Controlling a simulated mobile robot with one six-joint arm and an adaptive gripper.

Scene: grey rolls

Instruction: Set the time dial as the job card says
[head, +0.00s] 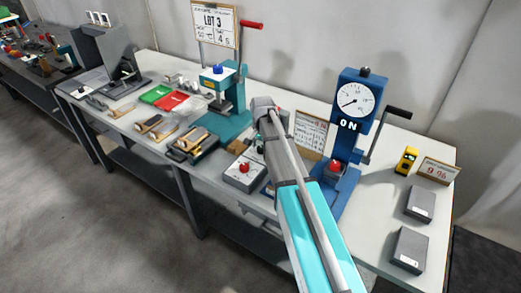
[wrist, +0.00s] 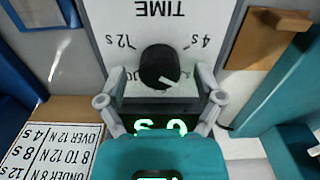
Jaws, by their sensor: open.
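The time dial (wrist: 160,66) is a black knob on a pale panel (wrist: 105,25) in the wrist view, printed TIME and seen upside down. Marks 12 s and 4 s show at upper left and upper right; lower marks are partly hidden. The knob's white pointer aims to the lower right. My gripper (wrist: 161,74) is open, with one finger each side of the knob; I cannot tell whether they touch it. A green lit display (wrist: 160,126) below is partly covered. In the head view my gripper (head: 267,108) hides the dial. A LOT 3 card (head: 213,24) hangs behind; its small print is unclear.
A table card (wrist: 52,140) reads under 8 N 12 s, 8 to 12 N 8 s, over 12 N 4 s. A teal press (head: 238,95) and blue gauge press (head: 352,125) stand nearby. A red-button box (head: 240,178) sits in front.

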